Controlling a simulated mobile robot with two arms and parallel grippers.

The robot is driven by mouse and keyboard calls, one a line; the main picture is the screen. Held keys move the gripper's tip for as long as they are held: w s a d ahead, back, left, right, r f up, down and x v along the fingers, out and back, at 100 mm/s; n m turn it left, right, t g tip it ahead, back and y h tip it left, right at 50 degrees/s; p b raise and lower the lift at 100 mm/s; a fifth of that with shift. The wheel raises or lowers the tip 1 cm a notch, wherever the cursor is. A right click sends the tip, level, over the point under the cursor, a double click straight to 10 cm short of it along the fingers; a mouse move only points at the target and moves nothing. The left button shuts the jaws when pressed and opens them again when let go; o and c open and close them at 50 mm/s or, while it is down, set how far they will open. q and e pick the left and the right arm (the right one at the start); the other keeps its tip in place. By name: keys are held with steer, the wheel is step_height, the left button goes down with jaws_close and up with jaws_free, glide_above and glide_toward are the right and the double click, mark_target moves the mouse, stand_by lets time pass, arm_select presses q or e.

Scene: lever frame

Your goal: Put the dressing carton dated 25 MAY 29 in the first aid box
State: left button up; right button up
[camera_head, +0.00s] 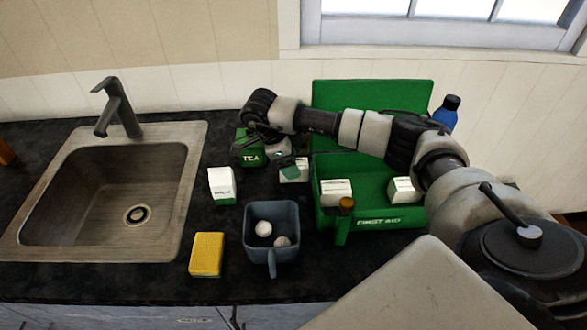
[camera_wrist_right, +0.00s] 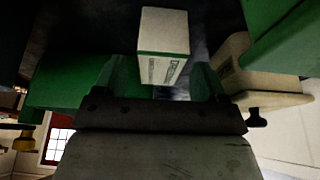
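The green first aid box (camera_head: 370,222) stands open on the counter, its lid (camera_head: 372,95) raised behind. Two white cartons are in it, one at the left (camera_head: 336,192) and one at the right (camera_head: 403,190). Another white and green carton (camera_head: 296,175) stands left of the box, partly hidden by my right gripper (camera_head: 287,163). In the right wrist view this carton (camera_wrist_right: 163,45) lies between the spread fingers (camera_wrist_right: 163,80), with gaps beside it. A further carton (camera_head: 221,187) stands nearer the sink. No date is legible. My left gripper is out of view.
A green tea tin (camera_head: 250,157) stands close behind the gripper. A grey mug-like container (camera_head: 272,238) holds two white balls. A yellow sponge (camera_head: 206,254), a brown-topped green bottle (camera_head: 342,230), a blue bottle (camera_head: 446,115) and the sink (camera_head: 110,195) surround the area.

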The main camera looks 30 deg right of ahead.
steer(key=c, duration=1)
steer(key=shift+o, duration=0.2)
steer(key=shift+r, duration=0.1)
